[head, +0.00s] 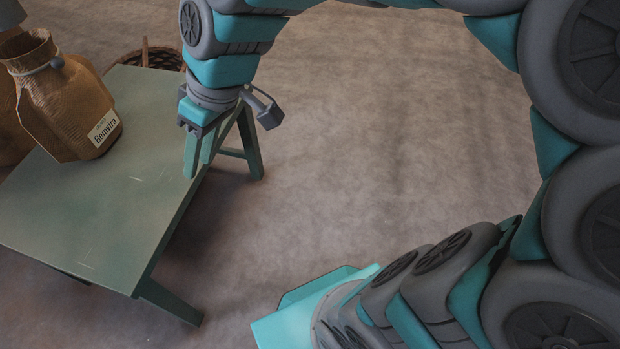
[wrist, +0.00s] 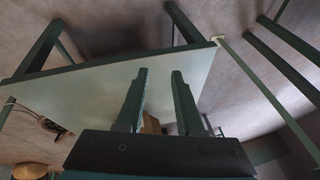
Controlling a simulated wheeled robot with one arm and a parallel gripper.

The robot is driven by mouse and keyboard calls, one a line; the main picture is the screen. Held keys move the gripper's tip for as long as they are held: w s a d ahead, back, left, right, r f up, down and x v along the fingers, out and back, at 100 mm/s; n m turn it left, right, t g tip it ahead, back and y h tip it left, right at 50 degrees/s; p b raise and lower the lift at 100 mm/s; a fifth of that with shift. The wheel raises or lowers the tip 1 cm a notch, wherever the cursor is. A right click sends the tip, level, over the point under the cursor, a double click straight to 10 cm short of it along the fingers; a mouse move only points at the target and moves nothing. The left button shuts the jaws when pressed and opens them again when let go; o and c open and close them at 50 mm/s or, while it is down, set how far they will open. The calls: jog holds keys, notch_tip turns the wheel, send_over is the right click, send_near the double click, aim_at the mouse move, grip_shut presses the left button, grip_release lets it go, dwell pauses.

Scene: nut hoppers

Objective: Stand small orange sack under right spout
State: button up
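My gripper (head: 198,165) is open and empty, at the table's right edge and well to the right of the labelled sack. In the wrist view its two fingers (wrist: 159,74) stand apart over the tabletop (wrist: 75,95). No spout is clearly in view.
A wicker basket (head: 150,58) is on the floor behind the table. A grey rounded shape (head: 10,14) at the top left corner is cut off. A small brown patch (wrist: 151,125) between the fingers is unclear. Open floor (head: 390,130) lies right of the table.

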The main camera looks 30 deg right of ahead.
jog(key=s+d+f+m+g+h, duration=0.1)
jog(key=s+d+f+m+h, duration=0.1)
jog(key=s+d+f+m, duration=0.2)
jog(key=s+d+f+m+g+h, duration=0.1)
jog(key=s+d+f+m, duration=0.3)
jog(key=s+d, duration=0.6)
jog(key=shift+s+d+f+g+h, duration=0.35)
jog(key=shift+s+g+h, duration=0.05)
jog(key=shift+s+h, duration=0.35)
